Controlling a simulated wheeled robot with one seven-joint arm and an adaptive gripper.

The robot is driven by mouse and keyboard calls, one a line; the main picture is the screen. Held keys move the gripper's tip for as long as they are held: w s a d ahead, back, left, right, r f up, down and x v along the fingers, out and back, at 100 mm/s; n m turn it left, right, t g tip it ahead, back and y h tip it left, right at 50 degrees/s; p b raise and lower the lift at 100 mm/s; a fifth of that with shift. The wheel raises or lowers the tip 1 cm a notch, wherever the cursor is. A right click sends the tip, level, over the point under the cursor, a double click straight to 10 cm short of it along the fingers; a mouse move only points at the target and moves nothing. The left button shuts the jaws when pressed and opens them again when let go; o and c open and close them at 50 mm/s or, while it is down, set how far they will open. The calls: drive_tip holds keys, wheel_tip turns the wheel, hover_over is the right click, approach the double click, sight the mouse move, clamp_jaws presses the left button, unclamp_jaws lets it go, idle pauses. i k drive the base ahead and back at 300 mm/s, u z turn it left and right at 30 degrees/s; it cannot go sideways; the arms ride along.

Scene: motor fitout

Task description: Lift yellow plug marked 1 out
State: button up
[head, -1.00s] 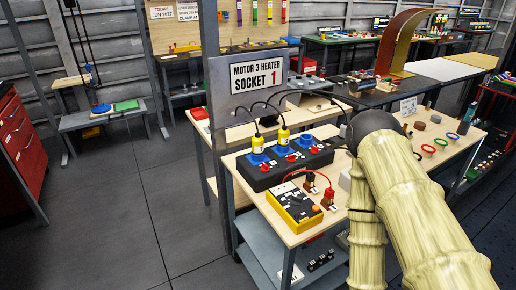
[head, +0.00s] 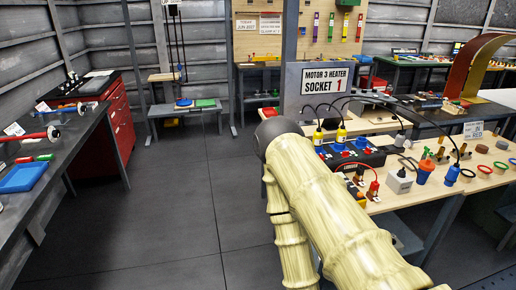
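Two yellow plugs stand upright in blue sockets on a black socket box (head: 374,160), each with a black cord: the left plug (head: 318,138) and the right plug (head: 341,135). Any number on either plug is too small to read. My gripper is not in view.
A blue connector (head: 453,174), an orange-and-blue one (head: 425,172) and a white box (head: 400,181) are on the bench right of the socket box. A grey post rises behind the sign. A dark bench with a blue tray (head: 22,177) is at left. The floor between is clear.

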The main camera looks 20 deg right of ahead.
sight(318, 137)
drive_tip(key=u, duration=0.15)
drive_tip(key=k, duration=0.4)
drive_tip(key=u, duration=0.8)
drive_tip(key=i, duration=1.6)
drive_tip(key=z, duration=1.4)
drive_tip(key=i, duration=0.75)
drive_tip(key=z, duration=0.85)
